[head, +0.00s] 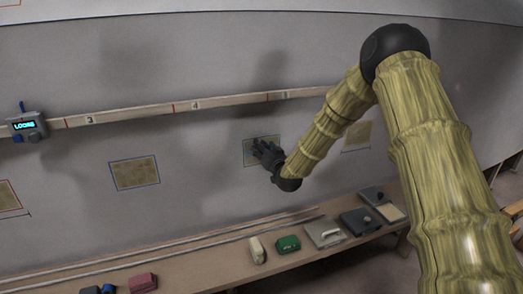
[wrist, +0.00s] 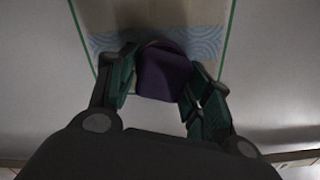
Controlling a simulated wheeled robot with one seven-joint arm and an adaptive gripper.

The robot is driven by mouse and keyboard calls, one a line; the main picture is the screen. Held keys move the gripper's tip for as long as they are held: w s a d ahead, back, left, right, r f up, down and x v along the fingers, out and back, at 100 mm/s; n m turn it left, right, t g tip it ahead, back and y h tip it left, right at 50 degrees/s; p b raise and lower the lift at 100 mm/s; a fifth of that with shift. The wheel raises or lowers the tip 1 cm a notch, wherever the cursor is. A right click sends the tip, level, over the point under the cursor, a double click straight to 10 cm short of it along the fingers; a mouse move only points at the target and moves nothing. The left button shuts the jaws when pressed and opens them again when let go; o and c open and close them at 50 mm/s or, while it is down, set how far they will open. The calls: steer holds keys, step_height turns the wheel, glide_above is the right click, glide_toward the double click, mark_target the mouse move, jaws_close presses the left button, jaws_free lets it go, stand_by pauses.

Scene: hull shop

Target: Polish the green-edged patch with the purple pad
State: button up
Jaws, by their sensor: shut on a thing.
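The green-edged patch (head: 250,158) is a tan rectangle on the grey hull wall, partly hidden by my gripper (head: 258,149) in the head view. In the wrist view the patch (wrist: 205,12) is pale beige with bands of blue wavy pattern to the left and right of the pad, between green edge lines. The purple pad (wrist: 163,76) sits between the green-tinted fingers of my gripper (wrist: 160,85), which is shut on it. The pad lies over the lower part of the patch in the wrist view. I cannot tell whether it touches the surface.
A blue-edged patch (head: 134,173) is to the left and another patch (head: 357,135) to the right. A numbered rail (head: 220,104) runs above, with a display device (head: 28,127) reading "LOOSE". The bench below holds a green block (head: 288,243), a pink block (head: 142,283) and other tools.

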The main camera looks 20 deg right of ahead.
mark_target(245, 152)
steer(key=shift+w+d, duration=0.15)
steer(key=shift+d, duration=3.8)
steer(key=shift+a+b, duration=0.75)
steer(key=shift+a, duration=3.8)
steer(key=shift+s+a, duration=0.15)
steer(key=shift+a, duration=1.25)
steer(key=shift+s+a, duration=0.1)
steer(key=shift+a, duration=1.3)
steer(key=shift+f+b, duration=0.9)
steer(key=shift+f, duration=0.15)
steer(key=shift+w+d+r+b, duration=0.1)
steer(key=shift+d+b, duration=0.05)
steer(key=shift+d, duration=1.75)
steer(key=shift+w+d+b, duration=0.1)
steer(key=shift+d+b, duration=0.05)
steer(key=shift+d, duration=4)
